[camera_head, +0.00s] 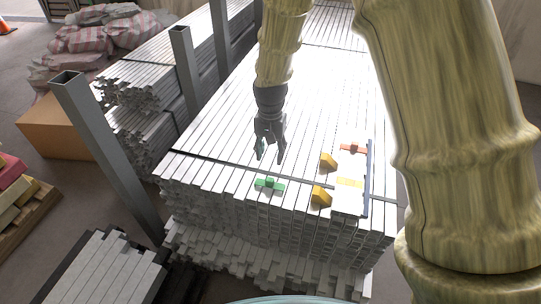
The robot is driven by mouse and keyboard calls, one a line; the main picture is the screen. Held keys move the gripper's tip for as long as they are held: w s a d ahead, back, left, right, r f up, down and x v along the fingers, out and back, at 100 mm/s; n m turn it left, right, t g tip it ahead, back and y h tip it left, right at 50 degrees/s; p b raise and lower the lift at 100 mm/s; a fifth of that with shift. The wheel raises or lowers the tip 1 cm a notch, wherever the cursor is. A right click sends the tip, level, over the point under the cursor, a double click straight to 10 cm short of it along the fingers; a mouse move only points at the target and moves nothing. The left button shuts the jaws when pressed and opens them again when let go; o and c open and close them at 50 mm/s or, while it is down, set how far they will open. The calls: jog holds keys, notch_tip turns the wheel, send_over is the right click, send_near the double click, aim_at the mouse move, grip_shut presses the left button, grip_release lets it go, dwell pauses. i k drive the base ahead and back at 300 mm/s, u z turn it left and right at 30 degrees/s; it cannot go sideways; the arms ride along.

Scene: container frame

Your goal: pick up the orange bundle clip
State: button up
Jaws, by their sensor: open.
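The orange bundle clip (353,147) is a small, flat orange-red piece with a raised middle. It lies near the top of a pale board at the right of the stacked metal bars. My gripper (270,155) points downward over the stack, to the left of the clip. Its two dark fingers are apart, with nothing visible between them. A clear gap separates it from the clip. Its exact height above the bars is hard to tell.
A green clip (269,184) lies just below my gripper in the picture. A dark blue rail (368,178) edges the board. Grey posts (107,150) stand left of the stack.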

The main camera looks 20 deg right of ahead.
aim_at(354, 147)
jog(key=z, duration=1.25)
